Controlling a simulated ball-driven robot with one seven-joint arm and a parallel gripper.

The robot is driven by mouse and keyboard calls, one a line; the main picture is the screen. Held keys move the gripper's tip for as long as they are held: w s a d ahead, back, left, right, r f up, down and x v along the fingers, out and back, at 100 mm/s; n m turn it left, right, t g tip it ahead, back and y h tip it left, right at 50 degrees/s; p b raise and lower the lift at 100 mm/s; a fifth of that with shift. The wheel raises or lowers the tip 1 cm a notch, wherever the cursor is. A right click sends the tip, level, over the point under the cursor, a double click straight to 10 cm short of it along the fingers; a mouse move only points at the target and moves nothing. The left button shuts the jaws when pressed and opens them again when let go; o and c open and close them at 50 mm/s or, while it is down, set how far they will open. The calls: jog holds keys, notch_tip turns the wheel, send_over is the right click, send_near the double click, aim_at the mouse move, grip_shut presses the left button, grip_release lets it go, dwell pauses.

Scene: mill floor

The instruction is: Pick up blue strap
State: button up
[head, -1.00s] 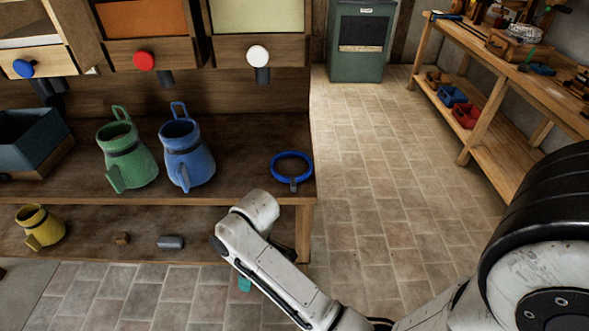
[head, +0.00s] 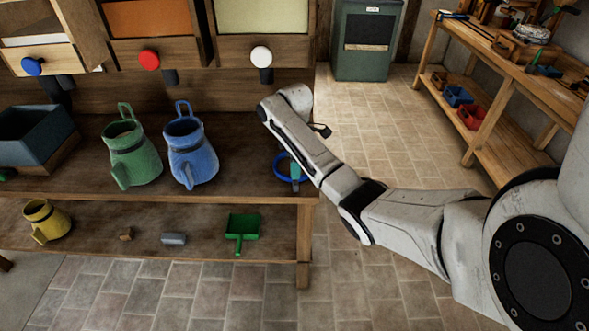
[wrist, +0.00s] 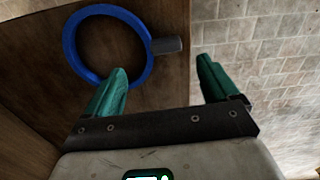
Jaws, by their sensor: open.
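The blue strap (head: 278,168) is a closed ring with a grey clasp, lying on the wooden bench top near its right end. In the wrist view the whole ring (wrist: 69,45) shows at upper left, its grey clasp pointing right. My gripper (wrist: 162,66) is open and empty, with teal fingers. Its left fingertip overlaps the lower right of the ring in that view; the right finger is beyond the clasp, over the bench edge and floor. I cannot tell the height between fingers and strap. In the head view my arm hides part of the strap and most of the gripper.
A blue jug (head: 190,155) and a green jug (head: 131,155) stand left of the strap. A green scoop (head: 242,228), a grey block (head: 174,239) and a yellow jug (head: 45,222) are on the lower shelf.

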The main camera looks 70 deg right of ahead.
jog(key=shift+s+a+f+p, duration=0.15)
jog(key=shift+f+p, duration=0.1)
jog(key=shift+f, duration=1.45)
jog(key=shift+s+a+f+p, duration=0.1)
jog(key=shift+f+p, duration=0.1)
jog(key=shift+f, duration=1.45)
jog(key=shift+c, duration=0.3)
jog(key=c, duration=1.3)
jog(key=shift+o, duration=0.2)
jog(key=shift+r, duration=0.1)
